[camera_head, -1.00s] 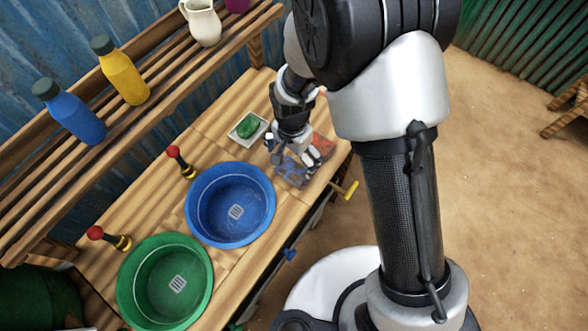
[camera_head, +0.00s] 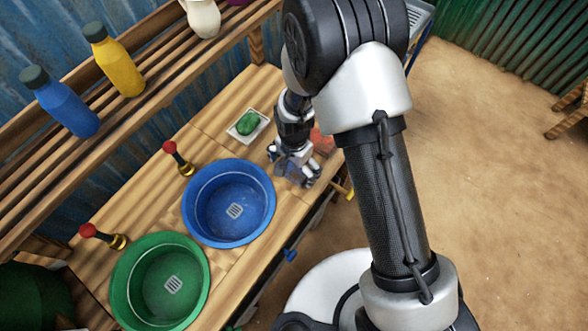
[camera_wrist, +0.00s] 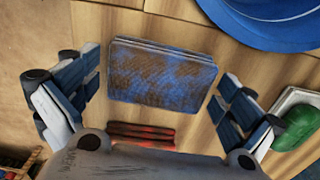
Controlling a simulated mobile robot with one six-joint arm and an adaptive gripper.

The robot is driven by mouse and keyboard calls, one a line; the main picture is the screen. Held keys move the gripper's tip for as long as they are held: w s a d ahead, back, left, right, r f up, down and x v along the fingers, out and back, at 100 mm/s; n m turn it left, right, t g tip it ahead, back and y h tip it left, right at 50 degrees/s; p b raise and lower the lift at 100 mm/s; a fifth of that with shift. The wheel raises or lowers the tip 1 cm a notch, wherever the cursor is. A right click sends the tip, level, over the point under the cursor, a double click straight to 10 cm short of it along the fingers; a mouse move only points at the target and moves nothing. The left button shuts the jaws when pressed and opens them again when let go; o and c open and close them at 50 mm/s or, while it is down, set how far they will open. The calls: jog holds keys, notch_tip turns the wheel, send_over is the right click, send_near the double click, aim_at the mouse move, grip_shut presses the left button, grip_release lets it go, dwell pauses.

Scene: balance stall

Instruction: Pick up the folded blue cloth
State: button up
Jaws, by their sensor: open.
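The folded blue cloth (camera_wrist: 161,76), marked with brown patches, lies flat on the wooden counter in the wrist view. Its folded layers show along the upper edge. My gripper (camera_wrist: 158,82) is open, with one finger pad to the left of the cloth and the other to its right. A gap of bare wood shows between the cloth and each pad in that view. Nothing is held. In the head view my gripper (camera_head: 294,172) hides most of the blue cloth. I cannot tell the exact height of the fingertips above the counter.
A folded red cloth (camera_head: 322,141) lies close beside the blue one. A blue basin (camera_head: 262,217) and a green basin (camera_head: 120,290) sit on the counter (camera_head: 215,125). A green soap (camera_head: 247,123) rests in a white dish. Bottles stand on the shelf behind.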

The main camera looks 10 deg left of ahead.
jog(key=shift+c, duration=0.4)
jog(key=c, duration=0.8)
jog(key=shift+r, duration=0.1)
